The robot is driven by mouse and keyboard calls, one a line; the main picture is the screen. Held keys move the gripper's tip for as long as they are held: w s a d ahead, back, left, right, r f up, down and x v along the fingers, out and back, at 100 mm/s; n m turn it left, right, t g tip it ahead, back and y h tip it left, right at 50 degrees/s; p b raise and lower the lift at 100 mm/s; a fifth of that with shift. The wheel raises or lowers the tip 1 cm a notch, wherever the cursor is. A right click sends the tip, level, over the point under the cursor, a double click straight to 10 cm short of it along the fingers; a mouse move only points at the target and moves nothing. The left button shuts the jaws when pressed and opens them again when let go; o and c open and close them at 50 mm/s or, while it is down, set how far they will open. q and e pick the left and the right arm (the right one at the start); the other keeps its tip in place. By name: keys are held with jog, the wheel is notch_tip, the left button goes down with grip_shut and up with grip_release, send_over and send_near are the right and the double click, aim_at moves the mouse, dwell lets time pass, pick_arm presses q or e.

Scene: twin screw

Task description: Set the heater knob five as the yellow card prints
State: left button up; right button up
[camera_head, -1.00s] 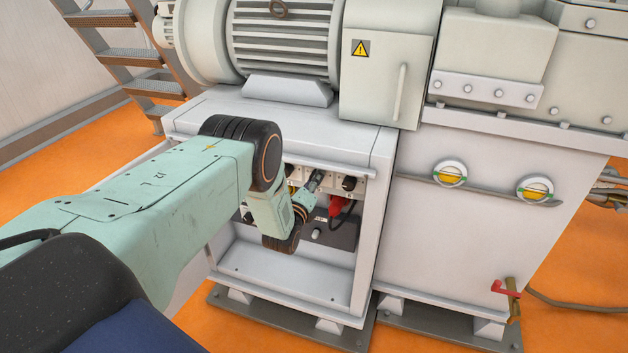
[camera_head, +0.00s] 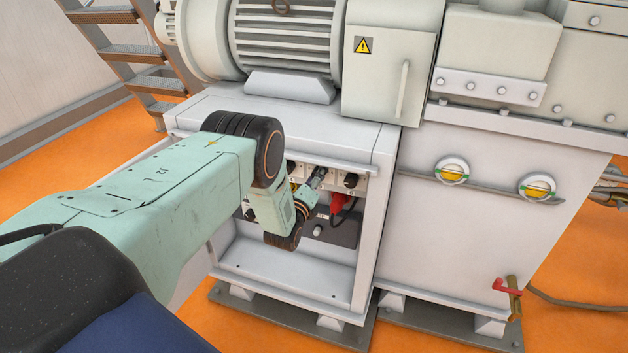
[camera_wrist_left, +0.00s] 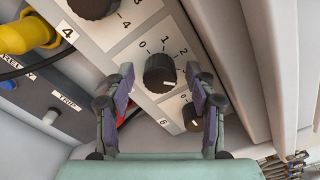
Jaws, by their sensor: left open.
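In the left wrist view a black knob (camera_wrist_left: 160,73) sits mid-picture on a white panel, with 0, 1 and 2 printed around it. Its white pointer mark is toward the lower right. It lies between the knob near label 4 (camera_wrist_left: 68,34) and the knob near label 6 (camera_wrist_left: 193,117); its own number is not visible. My left gripper (camera_wrist_left: 164,78) is open, with one finger on each side of the middle knob; contact cannot be told. In the head view my left gripper (camera_head: 318,179) reaches into the cabinet's panel. I cannot make out the yellow card. My right gripper is not in view.
A yellow plug (camera_wrist_left: 28,33) and a dark box with a TRIP label (camera_wrist_left: 67,103) lie left in the wrist view. A red plug (camera_head: 340,203) hangs below the panel. The cabinet's rail (camera_head: 335,165) and side wall (camera_head: 372,230) close in the panel.

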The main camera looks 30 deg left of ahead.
pick_arm(q)
jog(key=v, duration=1.2)
jog(key=shift+a, duration=0.1)
